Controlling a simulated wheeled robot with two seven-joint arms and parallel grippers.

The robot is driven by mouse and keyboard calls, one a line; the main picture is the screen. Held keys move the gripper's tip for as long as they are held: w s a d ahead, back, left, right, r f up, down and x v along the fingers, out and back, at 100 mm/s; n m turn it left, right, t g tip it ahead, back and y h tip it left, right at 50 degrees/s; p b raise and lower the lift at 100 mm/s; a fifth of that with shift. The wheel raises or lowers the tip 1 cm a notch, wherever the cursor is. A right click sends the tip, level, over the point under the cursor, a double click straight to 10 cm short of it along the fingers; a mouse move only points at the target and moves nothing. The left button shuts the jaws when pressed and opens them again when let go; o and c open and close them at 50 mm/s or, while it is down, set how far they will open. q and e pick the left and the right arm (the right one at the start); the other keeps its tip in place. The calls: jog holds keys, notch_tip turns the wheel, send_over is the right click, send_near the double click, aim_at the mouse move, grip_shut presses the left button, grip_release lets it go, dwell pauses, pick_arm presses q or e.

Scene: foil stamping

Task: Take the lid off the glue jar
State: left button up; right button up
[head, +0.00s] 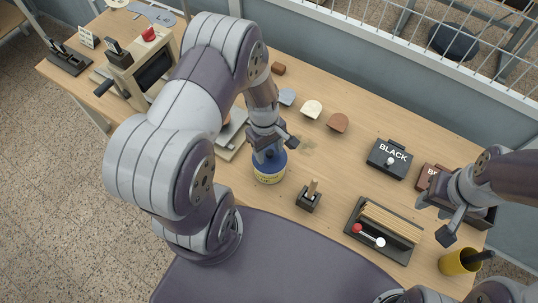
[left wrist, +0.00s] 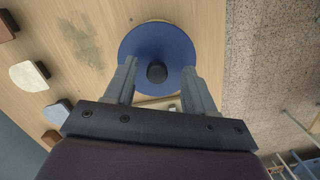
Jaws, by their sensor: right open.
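The glue jar (head: 269,177) stands on the table, with a yellow label band and a blue lid. In the left wrist view the round blue lid (left wrist: 156,42) has a black knob (left wrist: 156,72) at its centre. My left gripper (head: 269,142) points down over the jar. Its two fingers (left wrist: 160,82) are spread wide, with a gap to the knob on each side. In the head view the gripper hides part of the lid. My right gripper (head: 440,220) is open and empty, over the table's right side, away from the jar.
A small block with a wooden peg (head: 310,197) stands right of the jar. A black tray of wooden sticks (head: 384,230), a box marked BLACK (head: 389,158) and a yellow cup (head: 459,262) are further right. A stamping press (head: 140,78) stands far left.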

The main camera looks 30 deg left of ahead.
pick_arm(q)
jog(key=shift+d, duration=0.1)
jog(key=c, duration=0.4)
jog(key=shift+w, duration=0.2)
grip_shut()
